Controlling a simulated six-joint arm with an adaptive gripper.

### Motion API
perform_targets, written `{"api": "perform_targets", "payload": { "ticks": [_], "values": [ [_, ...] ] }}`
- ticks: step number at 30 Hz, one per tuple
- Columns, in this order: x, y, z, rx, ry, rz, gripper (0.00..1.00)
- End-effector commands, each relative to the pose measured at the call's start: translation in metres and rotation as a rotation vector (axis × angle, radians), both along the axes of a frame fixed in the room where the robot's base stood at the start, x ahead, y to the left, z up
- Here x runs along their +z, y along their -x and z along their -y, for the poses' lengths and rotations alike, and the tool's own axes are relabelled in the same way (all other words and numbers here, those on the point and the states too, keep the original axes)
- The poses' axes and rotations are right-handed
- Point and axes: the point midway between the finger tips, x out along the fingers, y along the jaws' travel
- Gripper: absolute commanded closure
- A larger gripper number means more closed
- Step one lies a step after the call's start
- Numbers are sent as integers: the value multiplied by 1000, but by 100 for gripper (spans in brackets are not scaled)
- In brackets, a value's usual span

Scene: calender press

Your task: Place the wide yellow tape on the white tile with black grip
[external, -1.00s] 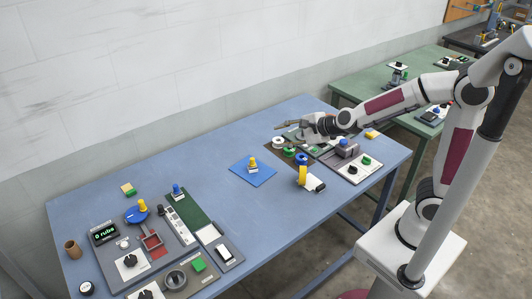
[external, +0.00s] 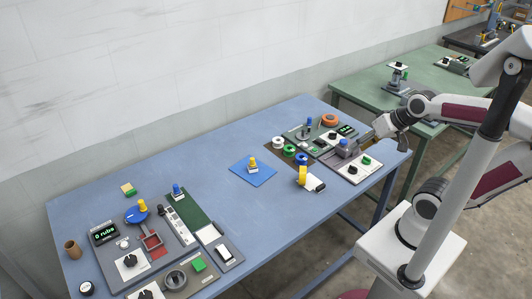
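A tall yellow piece (external: 303,175), which may be the wide yellow tape, stands upright in the middle right of the table. A small white tile with a black part (external: 315,184) lies beside its right side; I cannot tell if they touch. My gripper (external: 379,127) is over the right end of the table, beyond the grey unit with a blue top, well apart from the yellow piece. It is too small to tell whether its fingers are open or shut, or whether they hold anything.
White (external: 278,142), green (external: 289,151) and blue (external: 302,159) rolls stand behind the yellow piece. An orange ring (external: 330,119) lies farther back. A blue mat (external: 252,170) carries a yellow-topped piece. Press panels (external: 148,250) fill the left end. The table's middle has free room.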

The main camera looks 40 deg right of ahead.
Motion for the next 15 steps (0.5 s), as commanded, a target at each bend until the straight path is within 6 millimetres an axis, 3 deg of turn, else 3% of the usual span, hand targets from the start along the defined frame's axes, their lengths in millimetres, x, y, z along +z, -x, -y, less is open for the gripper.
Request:
{"api": "perform_targets", "payload": {
  "ticks": [3, 7, 15],
  "values": [
    [-6, 28, 24, 69, 120, -27, 64],
    [-11, 49, 41, 124, 211, -60, 64],
    [-14, 61, 50, 156, 261, -82, 64]
  ]
}}
